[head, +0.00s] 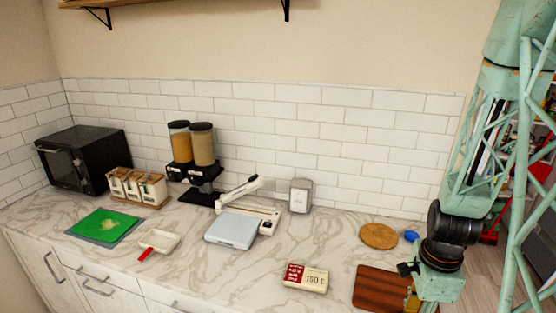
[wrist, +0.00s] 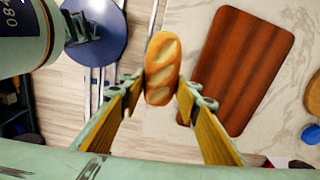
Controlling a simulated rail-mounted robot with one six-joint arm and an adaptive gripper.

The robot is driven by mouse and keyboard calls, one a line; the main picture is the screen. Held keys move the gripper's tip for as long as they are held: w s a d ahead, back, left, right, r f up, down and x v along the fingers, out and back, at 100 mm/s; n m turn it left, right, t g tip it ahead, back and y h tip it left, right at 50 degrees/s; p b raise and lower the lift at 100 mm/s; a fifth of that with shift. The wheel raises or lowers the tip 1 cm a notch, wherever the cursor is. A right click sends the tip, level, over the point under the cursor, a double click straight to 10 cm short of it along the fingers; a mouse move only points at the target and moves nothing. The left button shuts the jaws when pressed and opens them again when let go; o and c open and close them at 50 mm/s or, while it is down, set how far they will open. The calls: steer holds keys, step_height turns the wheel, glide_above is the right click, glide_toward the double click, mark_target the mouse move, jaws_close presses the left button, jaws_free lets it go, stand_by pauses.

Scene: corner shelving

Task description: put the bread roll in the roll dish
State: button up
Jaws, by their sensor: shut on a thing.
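The bread roll (wrist: 162,68), golden brown with pale slashes, is between the yellow fingers of my gripper (wrist: 160,98) in the wrist view. My gripper is shut on it and holds it near the edge of the counter, left of the brown board in that view. In the head view my gripper (head: 411,297) is at the lower right, and the roll is hidden there. A shallow white dish (head: 160,240) with a red handle lies on the counter at left of centre. I cannot tell for certain that it is the roll dish.
A brown wooden board (head: 380,288) lies beside my gripper. Along the counter are a round wooden board (head: 378,235), a red-and-white box (head: 305,278), a grey-white scale (head: 231,229), dispensers (head: 192,150) and a green board (head: 105,226). Bare marble lies between the box and dish.

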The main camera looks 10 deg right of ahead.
steer(key=shift+w+a+f+n, duration=0.1)
steer(key=shift+w+n, duration=0.2)
steer(key=shift+w, duration=0.15)
steer(key=w+a+n+b, duration=0.1)
steer(key=w+a+n, duration=0.1)
steer(key=w, duration=0.3)
steer(key=w+a+n+b, duration=0.1)
steer(key=w+a+n, duration=0.1)
steer(key=w+n, duration=0.2)
steer(key=w+a+n+b, duration=0.2)
steer(key=w+n, duration=0.2)
steer(key=w, duration=0.2)
steer(key=shift+w+a+f, duration=0.3)
steer(key=shift+f, duration=0.05)
steer(key=w+a+n, duration=0.1)
steer(key=w+a, duration=0.1)
steer(key=w+a+n+b, duration=0.1)
steer(key=w+n, duration=0.1)
steer(key=w+a+n+b, duration=0.1)
steer(key=w+a+n, duration=0.1)
steer(key=w, duration=0.1)
steer(key=shift+a+r, duration=0.3)
steer(key=shift+r, duration=0.05)
steer(key=w+a+r+n+b, duration=0.1)
steer(key=w+a+n+b, duration=0.1)
steer(key=w+a+n, duration=0.4)
steer(key=shift+w+a+r, duration=0.25)
steer(key=shift+a+r, duration=0.05)
steer(key=shift+a, duration=0.75)
